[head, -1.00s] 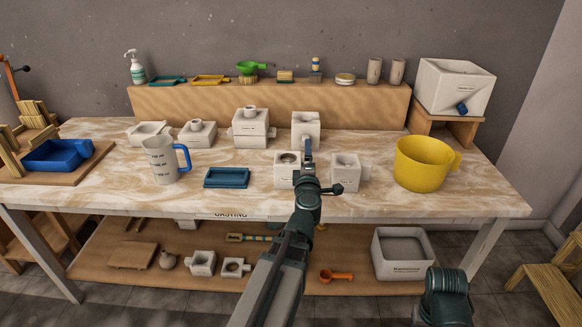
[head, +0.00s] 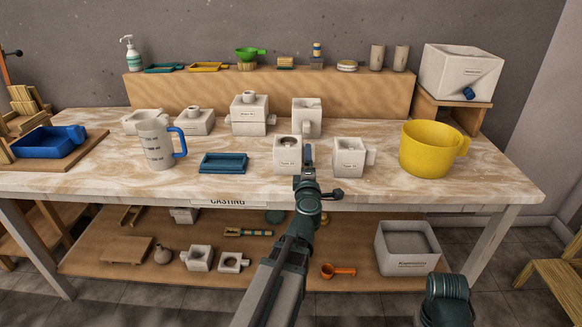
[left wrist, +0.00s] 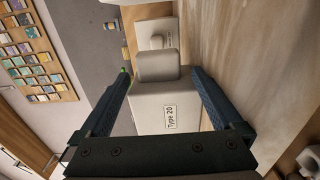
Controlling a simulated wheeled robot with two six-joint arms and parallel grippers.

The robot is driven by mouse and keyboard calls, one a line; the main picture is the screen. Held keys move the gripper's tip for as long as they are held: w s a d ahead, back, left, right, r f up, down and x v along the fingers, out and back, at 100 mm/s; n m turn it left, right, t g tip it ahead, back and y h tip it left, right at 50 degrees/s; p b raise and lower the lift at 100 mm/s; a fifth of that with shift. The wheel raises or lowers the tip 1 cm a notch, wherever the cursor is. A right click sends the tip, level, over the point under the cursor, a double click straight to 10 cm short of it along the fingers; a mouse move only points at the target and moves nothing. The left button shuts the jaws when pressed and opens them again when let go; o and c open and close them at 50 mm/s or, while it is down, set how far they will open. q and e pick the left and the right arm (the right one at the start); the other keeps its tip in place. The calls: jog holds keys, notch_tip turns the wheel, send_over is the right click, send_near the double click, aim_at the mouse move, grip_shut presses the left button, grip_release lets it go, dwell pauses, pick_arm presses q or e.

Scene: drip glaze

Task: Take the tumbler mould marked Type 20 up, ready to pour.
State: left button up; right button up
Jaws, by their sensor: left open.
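The Type 20 tumbler mould (head: 286,158) is a pale, block-shaped mould with a round opening on top, standing upright near the bench's front edge. In the left wrist view its label reads clearly on the mould (left wrist: 155,103), and a rounded lug shows at one side. My left gripper (head: 308,156) is open at the mould's right side and hides part of it. In the left wrist view my left gripper's fingers (left wrist: 160,85) appear on either side of the mould; contact cannot be told. My right gripper is out of view.
Another pale mould (head: 348,157) stands close to the right of my left gripper, and one (head: 306,116) stands behind. A teal tray (head: 223,163), measuring jug (head: 156,148) and yellow jug (head: 427,152) share the bench (head: 480,190). Bare bench lies between the right mould and yellow jug.

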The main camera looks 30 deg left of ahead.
pick_arm(q)
jog(key=shift+p+x, duration=0.3)
jog(key=shift+x, duration=3.55)
jog(key=shift+r, duration=0.1)
jog(key=shift+s, duration=0.1)
jog(key=shift+c, duration=0.3)
grip_shut()
